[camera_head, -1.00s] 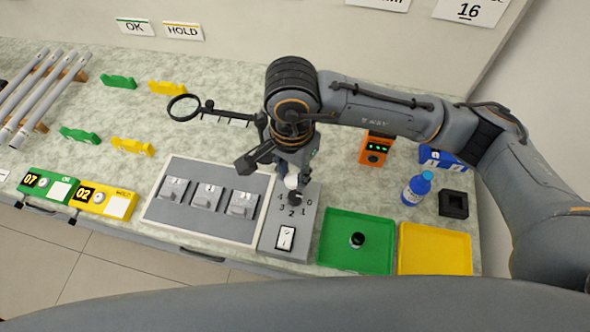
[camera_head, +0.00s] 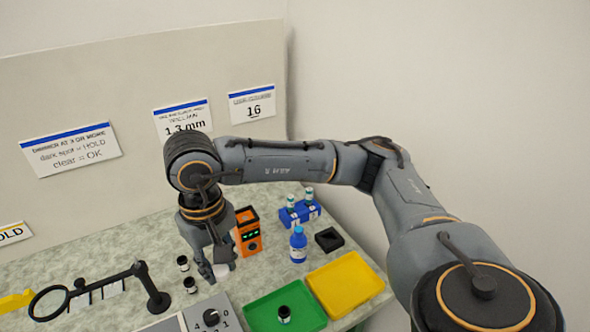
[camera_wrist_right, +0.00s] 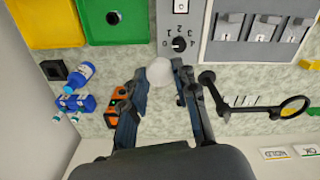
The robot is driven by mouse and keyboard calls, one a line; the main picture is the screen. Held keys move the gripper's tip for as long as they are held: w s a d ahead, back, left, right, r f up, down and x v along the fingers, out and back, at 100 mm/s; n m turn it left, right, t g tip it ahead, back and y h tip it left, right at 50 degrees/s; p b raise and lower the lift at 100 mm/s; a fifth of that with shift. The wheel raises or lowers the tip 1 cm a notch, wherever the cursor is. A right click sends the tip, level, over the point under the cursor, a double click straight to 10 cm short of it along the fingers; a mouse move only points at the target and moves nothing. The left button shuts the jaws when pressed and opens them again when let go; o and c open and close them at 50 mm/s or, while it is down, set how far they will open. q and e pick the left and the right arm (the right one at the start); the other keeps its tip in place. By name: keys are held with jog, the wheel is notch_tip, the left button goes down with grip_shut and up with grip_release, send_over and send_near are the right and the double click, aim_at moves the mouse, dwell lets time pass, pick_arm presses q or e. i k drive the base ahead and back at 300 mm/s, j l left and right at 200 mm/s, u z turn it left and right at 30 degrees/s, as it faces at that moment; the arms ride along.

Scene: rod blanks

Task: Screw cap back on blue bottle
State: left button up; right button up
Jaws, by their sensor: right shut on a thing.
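The blue bottle (camera_head: 298,247) stands upright on the table, right of the orange device; a blue top shows on it. It also shows in the right wrist view (camera_wrist_right: 77,76). I see no separate loose bottle cap. My right gripper (camera_head: 217,268) points down at the table, left of the orange device and apart from the bottle. It is shut on a white round thing (camera_wrist_right: 159,71), which also shows below the fingers in the head view (camera_head: 221,271). Fingers partly hide this thing, and I cannot tell what it is. My left gripper is not in view.
An orange device (camera_head: 247,237), a blue rack (camera_head: 299,215) with vials and a black square holder (camera_head: 329,239) stand near the bottle. Green (camera_head: 262,316) and yellow (camera_head: 346,285) trays lie in front. Dark-topped vials (camera_head: 190,285) and a magnifier stand (camera_head: 158,301) are left.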

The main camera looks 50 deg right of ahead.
aim_at(297, 241)
jog(key=j, duration=0.55)
jog(key=k+j, duration=0.1)
jog(key=j, duration=0.45)
jog(key=j+z, duration=0.1)
jog(key=z, duration=1.55)
